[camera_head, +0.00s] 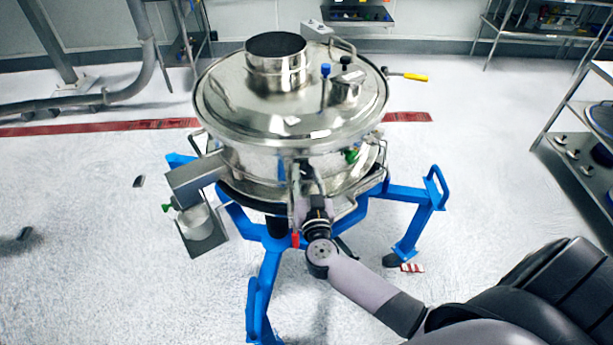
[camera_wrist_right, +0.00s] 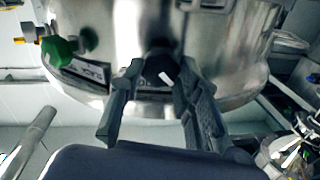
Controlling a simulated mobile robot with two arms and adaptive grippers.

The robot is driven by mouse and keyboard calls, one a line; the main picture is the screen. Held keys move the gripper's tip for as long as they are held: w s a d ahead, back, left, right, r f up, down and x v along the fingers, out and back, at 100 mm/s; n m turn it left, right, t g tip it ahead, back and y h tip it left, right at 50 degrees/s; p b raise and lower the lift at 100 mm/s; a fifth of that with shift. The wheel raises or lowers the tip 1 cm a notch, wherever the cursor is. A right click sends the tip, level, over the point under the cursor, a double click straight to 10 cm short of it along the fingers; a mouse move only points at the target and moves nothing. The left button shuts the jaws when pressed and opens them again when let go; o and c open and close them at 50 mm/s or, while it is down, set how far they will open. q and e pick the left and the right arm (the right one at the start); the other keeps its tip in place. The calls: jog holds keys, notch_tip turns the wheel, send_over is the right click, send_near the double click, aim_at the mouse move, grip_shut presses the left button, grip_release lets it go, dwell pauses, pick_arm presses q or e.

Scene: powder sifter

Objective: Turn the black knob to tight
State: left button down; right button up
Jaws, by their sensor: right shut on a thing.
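The powder sifter (camera_head: 290,110) is a shiny steel drum with a round lid on a blue frame (camera_head: 270,275). My right gripper (camera_head: 308,178) reaches up to its front side from the lower right. In the right wrist view, the fingers of my right gripper (camera_wrist_right: 156,68) stand on both sides of the black knob (camera_wrist_right: 162,70), which bears a white mark, and are shut on it. The knob is hidden behind my gripper in the head view. Whether it is tight cannot be told. My left gripper is not in view.
A green knob (camera_wrist_right: 60,50) sits left of my gripper in the right wrist view. A steel chute (camera_head: 195,180) with a small container (camera_head: 194,220) below it is at the sifter's left. A shelf rack (camera_head: 580,160) stands at right. The floor around the frame is mostly clear.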

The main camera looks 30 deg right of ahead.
jog(key=c, duration=0.4)
jog(key=shift+c, duration=0.2)
jog(key=shift+m, duration=0.4)
jog(key=shift+m+p, duration=0.3)
jog(key=shift+p, duration=0.15)
jog(key=shift+m+p, duration=0.5)
jog(key=shift+m, duration=0.7)
jog(key=m, duration=0.3)
jog(key=shift+d+m, duration=0.1)
jog(key=shift+m, duration=0.2)
jog(key=m, duration=0.4)
jog(key=shift+f, duration=0.15)
jog(key=m+b, duration=0.1)
jog(key=m, duration=0.5)
jog(key=shift+f, duration=0.1)
jog(key=shift+m, duration=0.4)
